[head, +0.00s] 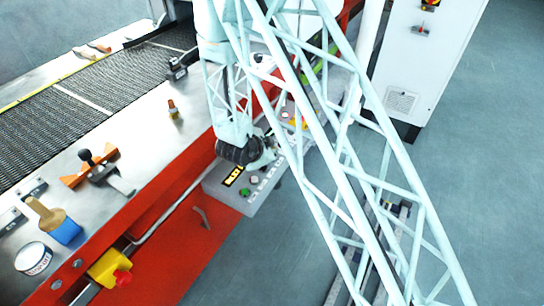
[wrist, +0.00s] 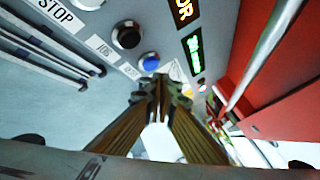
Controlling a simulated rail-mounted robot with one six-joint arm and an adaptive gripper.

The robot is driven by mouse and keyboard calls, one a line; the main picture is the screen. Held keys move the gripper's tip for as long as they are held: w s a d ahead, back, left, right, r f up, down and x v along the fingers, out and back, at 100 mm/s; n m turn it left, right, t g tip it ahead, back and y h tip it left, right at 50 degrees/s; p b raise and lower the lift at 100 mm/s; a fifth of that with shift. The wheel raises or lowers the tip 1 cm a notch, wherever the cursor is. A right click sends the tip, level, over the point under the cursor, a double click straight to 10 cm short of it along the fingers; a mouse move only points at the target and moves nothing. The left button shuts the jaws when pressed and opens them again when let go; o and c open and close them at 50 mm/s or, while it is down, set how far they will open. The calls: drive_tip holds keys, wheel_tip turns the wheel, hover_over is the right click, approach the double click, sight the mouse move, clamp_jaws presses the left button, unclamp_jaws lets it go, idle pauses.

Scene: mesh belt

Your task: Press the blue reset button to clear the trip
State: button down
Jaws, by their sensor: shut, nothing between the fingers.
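The blue reset button (wrist: 149,62) shows in the wrist view on the grey control panel (wrist: 215,14), between a black button (wrist: 127,35) and my fingertips. My gripper (wrist: 160,82) is shut and empty, its tips just below and right of the blue button in the picture. A small gap shows between them in the picture; the depth is hard to judge. In the head view my gripper (head: 270,150) is over the panel (head: 222,196), and I cannot make out the blue button there. A green button (head: 245,191) shows near the panel's near end.
Lit displays (wrist: 194,52) sit beside the buttons. A red machine front with a rail (wrist: 262,55) lies right in the wrist view. In the head view the mesh belt (head: 60,115), a brush (head: 52,220) and a tin (head: 33,258) are left; a white cabinet (head: 425,60) stands right.

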drive_tip(key=shift+f+b, duration=0.85)
drive_tip(key=shift+f, duration=0.1)
idle(1.7)
drive_tip(key=shift+r, duration=0.15)
drive_tip(key=shift+r+p, duration=0.5)
drive_tip(key=shift+r, duration=0.3)
drive_tip(key=shift+r, duration=0.1)
idle(0.4)
drive_tip(key=shift+r+p, duration=1.4)
drive_tip(key=shift+r, duration=1)
